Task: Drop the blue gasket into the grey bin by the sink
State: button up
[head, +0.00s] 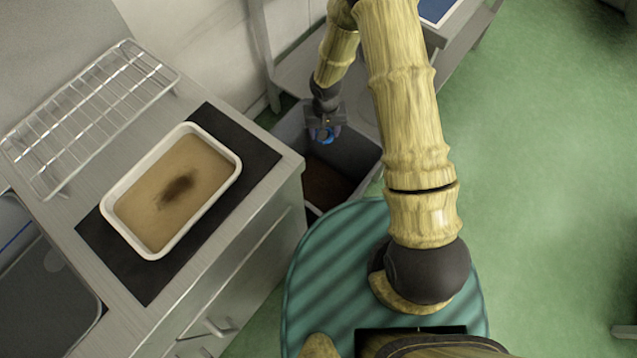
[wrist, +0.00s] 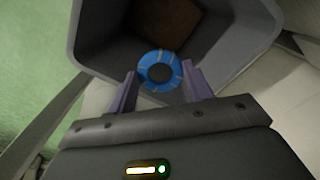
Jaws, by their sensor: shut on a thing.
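The blue gasket (wrist: 160,71) is a ring held between the two purple fingers of my gripper (wrist: 160,86). In the head view the gasket (head: 322,134) shows as a small blue spot below my gripper (head: 324,128). The grey bin (head: 364,157) stands on the floor beside the counter, with brown matter at its bottom. The gasket and the fingertips are over the bin's opening. In the wrist view the bin's wall (wrist: 110,42) surrounds the upper part of the gasket. The gasket's exact height against the rim is hard to tell.
The steel counter (head: 75,210) at left carries a wire rack (head: 90,110) and a white tray (head: 222,200) of brown liquid on a black mat (head: 125,262). A sink (head: 40,300) is at the far left.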

notch_tip(320, 180, down, 5)
jog(key=b, duration=0.3)
jog(key=shift+f+b, duration=0.15)
jog(key=shift+b, duration=0.2)
jog(key=o, duration=1)
jog(key=shift+o, duration=0.2)
notch_tip(320, 180, up, 18)
jog(key=p, duration=0.4)
jog(key=shift+f, duration=0.25)
